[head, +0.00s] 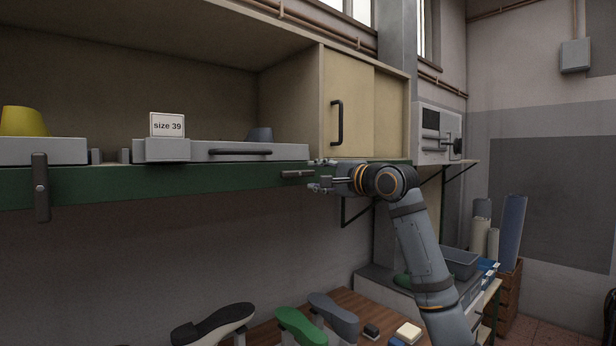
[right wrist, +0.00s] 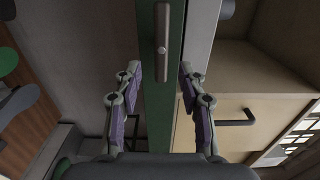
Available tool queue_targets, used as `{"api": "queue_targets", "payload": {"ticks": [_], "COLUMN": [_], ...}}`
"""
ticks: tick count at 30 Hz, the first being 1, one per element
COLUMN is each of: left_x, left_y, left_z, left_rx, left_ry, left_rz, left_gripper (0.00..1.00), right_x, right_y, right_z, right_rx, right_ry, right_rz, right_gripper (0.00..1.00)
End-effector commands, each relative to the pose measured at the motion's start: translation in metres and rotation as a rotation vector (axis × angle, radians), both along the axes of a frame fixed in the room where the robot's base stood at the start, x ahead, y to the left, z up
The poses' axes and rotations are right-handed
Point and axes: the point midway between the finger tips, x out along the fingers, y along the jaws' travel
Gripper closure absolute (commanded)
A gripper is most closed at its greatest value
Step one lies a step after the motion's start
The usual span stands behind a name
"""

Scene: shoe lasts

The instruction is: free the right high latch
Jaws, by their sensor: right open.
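The right high latch (head: 297,174) is a small dark metal bar on the green front edge of the high shelf (head: 225,180). It lies level along that edge. My right gripper (head: 314,175) is at the right end of the latch, pointing left. In the right wrist view the latch (right wrist: 162,42) lies ahead of the fingertips, in line with the gap between them. The fingers of the right gripper (right wrist: 159,75) are open, one on each side of the green edge, with nothing held. My left gripper is out of view.
Another latch (head: 41,187) hangs upright at the left. A grey drawer (head: 285,152) with a dark handle and a "size 39" card (head: 167,125) sits on the shelf. A cream cupboard (head: 348,95) stands behind my right gripper. Shoe lasts (head: 335,313) lie below.

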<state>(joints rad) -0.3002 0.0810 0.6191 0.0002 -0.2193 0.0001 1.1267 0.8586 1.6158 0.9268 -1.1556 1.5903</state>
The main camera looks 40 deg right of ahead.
Motion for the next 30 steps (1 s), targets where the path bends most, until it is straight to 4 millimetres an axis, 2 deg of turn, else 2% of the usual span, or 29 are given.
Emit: {"api": "queue_targets", "payload": {"ticks": [3, 8, 25, 28, 29, 30], "left_x": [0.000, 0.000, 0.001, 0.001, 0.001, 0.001], "left_y": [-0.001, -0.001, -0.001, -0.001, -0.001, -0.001], "left_z": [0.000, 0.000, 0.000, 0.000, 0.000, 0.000], "left_rx": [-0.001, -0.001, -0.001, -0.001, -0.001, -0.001], "left_ry": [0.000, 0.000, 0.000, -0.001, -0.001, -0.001], "left_rz": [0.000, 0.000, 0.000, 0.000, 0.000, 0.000], "left_gripper": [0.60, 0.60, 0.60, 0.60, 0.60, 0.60], "right_x": [-0.018, -0.030, -0.031, -0.023, -0.019, -0.011], "right_y": [-0.003, -0.002, -0.001, 0.006, 0.010, 0.019], "right_z": [-0.001, -0.001, -0.001, -0.018, -0.029, -0.050], "right_rx": [-0.004, -0.002, -0.001, -0.035, -0.061, -0.107], "right_ry": [0.003, 0.002, 0.002, 0.029, 0.046, 0.078], "right_rz": [-0.005, -0.001, 0.002, 0.007, 0.011, 0.018], "right_gripper": [0.59, 0.59, 0.59, 0.59, 0.59, 0.59]}}
